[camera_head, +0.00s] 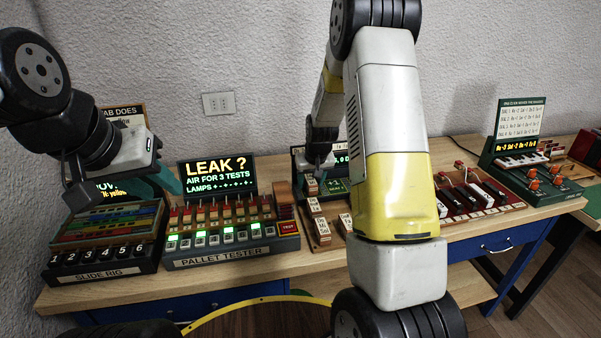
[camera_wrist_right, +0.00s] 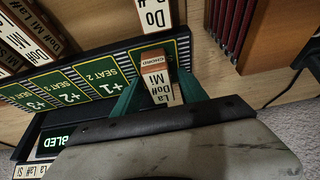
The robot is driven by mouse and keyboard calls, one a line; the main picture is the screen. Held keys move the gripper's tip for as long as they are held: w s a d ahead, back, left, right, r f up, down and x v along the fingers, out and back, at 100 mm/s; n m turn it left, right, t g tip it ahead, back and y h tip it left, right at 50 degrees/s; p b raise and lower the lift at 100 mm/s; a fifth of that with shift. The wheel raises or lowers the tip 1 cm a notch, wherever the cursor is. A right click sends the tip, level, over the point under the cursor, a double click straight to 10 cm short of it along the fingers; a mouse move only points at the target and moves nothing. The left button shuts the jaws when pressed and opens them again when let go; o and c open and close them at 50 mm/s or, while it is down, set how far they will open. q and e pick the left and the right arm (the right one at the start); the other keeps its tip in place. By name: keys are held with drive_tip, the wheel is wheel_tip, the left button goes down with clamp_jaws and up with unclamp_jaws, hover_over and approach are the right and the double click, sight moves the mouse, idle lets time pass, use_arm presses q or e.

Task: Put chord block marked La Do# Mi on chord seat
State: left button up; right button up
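The chord block marked La Do# Mi (camera_wrist_right: 157,80) is a small block with a cream lettered face and a brown end reading CHORD. It stands between the green fingers of my right gripper (camera_wrist_right: 160,92), which look closed against its sides. The block is at the end of a green board (camera_wrist_right: 90,72) marked SEAT, +1, +2 and +3; the exact contact below it is hidden. In the head view my right gripper (camera_head: 319,162) is at the middle of the bench, partly behind my arm. My left gripper (camera_head: 160,182) hangs above the slide rig, its finger gap unclear.
Other lettered blocks (camera_head: 318,226) stand in front of the board, and a Do block (camera_wrist_right: 153,14) is close by. The pallet tester (camera_head: 232,256) and slide rig (camera_head: 105,270) are to the left. Red and green keyed devices (camera_head: 525,165) stand to the right.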

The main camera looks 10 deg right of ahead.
drive_tip(key=s+a+r+y, duration=0.1)
drive_tip(key=s+r, duration=0.8)
drive_tip(key=r, duration=0.2)
drive_tip(key=s+a+r, duration=0.1)
drive_tip(key=s+r, duration=0.8)
drive_tip(key=r, duration=0.3)
drive_tip(key=s+a+r+t+y, duration=0.1)
drive_tip(key=s+a+r, duration=0.1)
drive_tip(key=s, duration=1.3)
drive_tip(key=shift+a+r+t, duration=0.3)
drive_tip(key=shift+a+r, duration=0.1)
drive_tip(key=shift+r, duration=0.05)
